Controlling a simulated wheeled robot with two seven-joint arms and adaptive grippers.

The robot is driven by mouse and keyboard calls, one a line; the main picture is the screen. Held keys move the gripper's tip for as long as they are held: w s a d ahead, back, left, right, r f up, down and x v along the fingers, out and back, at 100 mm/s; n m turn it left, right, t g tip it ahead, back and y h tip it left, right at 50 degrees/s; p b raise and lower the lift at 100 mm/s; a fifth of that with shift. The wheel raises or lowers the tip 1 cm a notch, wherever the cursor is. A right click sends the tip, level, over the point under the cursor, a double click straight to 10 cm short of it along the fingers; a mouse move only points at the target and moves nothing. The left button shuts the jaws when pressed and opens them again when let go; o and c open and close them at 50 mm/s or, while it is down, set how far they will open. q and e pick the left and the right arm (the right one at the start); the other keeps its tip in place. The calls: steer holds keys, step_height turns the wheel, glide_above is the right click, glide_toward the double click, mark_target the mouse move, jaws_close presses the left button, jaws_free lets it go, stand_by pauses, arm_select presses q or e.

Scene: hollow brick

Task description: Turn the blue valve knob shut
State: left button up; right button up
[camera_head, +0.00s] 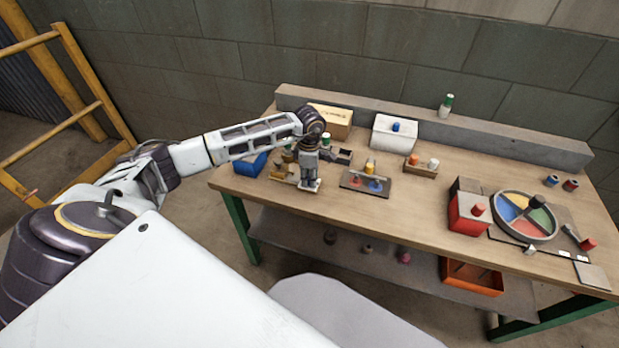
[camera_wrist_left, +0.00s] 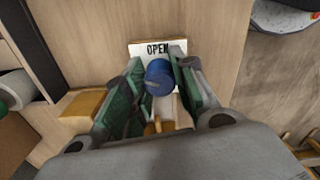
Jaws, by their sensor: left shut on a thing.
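The blue valve knob (camera_wrist_left: 158,78) shows in the left wrist view, between the green-padded fingers of my left gripper (camera_wrist_left: 160,88). The gripper is shut on it. A white plate marked OPEN (camera_wrist_left: 158,47) lies just beyond the knob. Yellowish parts (camera_wrist_left: 158,127) show below the knob, partly hidden by the gripper. In the head view my left gripper (camera_head: 309,184) points down at the front left of the workbench, and it hides the knob there. A white plate end (camera_head: 316,186) shows beside its fingertips. My right gripper is in neither view.
The wooden workbench (camera_head: 400,215) carries a dark plate with coloured pegs (camera_head: 352,183) close right of the gripper. A blue bin (camera_head: 250,163) stands to its left. A white box (camera_head: 384,136), a red box (camera_head: 460,222) and a coloured wheel (camera_head: 498,219) stand further right.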

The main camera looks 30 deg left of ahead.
arm_select(q)
steer(key=shift+n, duration=2.2)
steer(key=o, duration=1)
steer(key=shift+o, duration=0.2)
step_height(320, 180, up, 12)
